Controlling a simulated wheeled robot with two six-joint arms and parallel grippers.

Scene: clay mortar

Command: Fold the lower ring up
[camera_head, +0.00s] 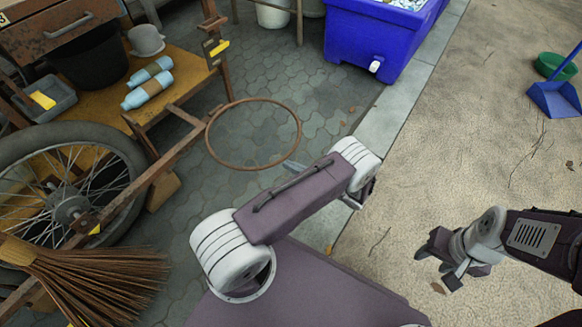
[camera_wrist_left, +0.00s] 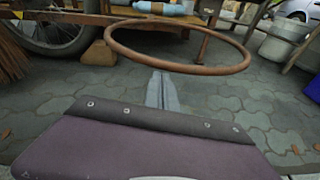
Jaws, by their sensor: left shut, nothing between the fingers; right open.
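A rusty brown ring (camera_head: 254,99) sticks out roughly level from the wooden frame of a cart, over the paving. Its near rim also shows in the left wrist view (camera_wrist_left: 180,68). Only one ring is in view. My left gripper (camera_head: 289,165) has its grey fingers together and empty, at the ring's near right edge. In the left wrist view the fingers (camera_wrist_left: 161,88) point toward the ring, with their tips just below its near rim. I cannot tell whether they touch it. My right gripper (camera_head: 452,264) is open and empty over the sandy ground, far from the ring.
The cart has a spoked wheel (camera_head: 72,205), a straw broom (camera_head: 85,280) and a shelf with two blue bottles (camera_head: 148,83). A blue bin (camera_head: 365,40) stands behind on the right. A blue dustpan (camera_head: 555,98) lies far right. The paving beneath the ring is clear.

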